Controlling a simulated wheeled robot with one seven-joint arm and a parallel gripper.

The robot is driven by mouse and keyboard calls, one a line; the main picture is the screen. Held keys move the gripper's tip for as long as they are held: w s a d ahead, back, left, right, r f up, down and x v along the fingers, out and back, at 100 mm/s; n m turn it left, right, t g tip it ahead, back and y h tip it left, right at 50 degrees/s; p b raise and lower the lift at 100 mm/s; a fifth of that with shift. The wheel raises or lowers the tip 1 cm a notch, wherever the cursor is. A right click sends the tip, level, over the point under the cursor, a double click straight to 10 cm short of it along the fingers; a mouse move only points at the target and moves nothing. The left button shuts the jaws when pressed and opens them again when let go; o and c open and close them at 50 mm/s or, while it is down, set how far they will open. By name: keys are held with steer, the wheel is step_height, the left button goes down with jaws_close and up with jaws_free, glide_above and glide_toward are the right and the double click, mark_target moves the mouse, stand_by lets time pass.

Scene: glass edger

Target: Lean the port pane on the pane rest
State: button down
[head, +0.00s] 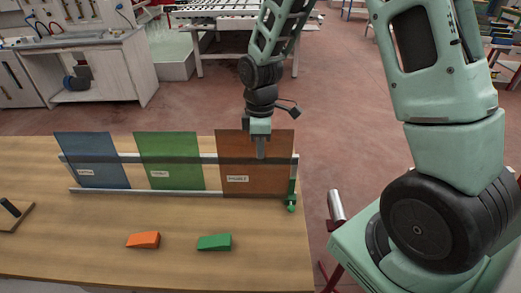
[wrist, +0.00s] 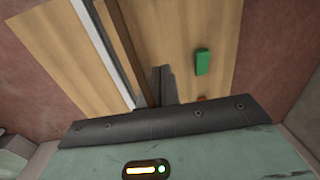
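Three tinted panes stand upright in a row along a pale rail rack (head: 165,192) on the table: a blue one (head: 92,150) at left, a green one (head: 168,150) in the middle, and a brown one (head: 225,150) at right. Each bears a small white label too small to read, so I cannot tell which is the port pane.
An orange wedge (head: 143,240) and a green wedge (head: 214,242) lie on the table in front of the rack; the green one also shows in the wrist view (wrist: 202,62). A green fitting (head: 291,200) stands at the rack's right end. A dark-handled item (head: 11,208) lies at far left.

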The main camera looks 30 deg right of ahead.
steer(key=shift+w+d+f, duration=0.6)
steer(key=shift+w+d, duration=1.75)
steer(key=shift+w, duration=1.1)
steer(key=shift+s+a+f+b, duration=0.15)
steer(key=shift+f+b, duration=1)
steer(key=shift+f, duration=1.3)
steer(key=shift+f+b, duration=0.35)
steer(key=shift+f, duration=0.25)
steer(key=c, duration=1.5)
jaws_free()
steer(key=shift+s, duration=0.1)
steer(key=shift+c, duration=0.2)
step_height(320, 180, up, 18)
steer(key=w+b, duration=0.1)
steer(key=b, duration=0.2)
steer(key=shift+d+f+b, duration=0.25)
steer(key=shift+d+b, duration=0.05)
steer(key=shift+b, duration=0.05)
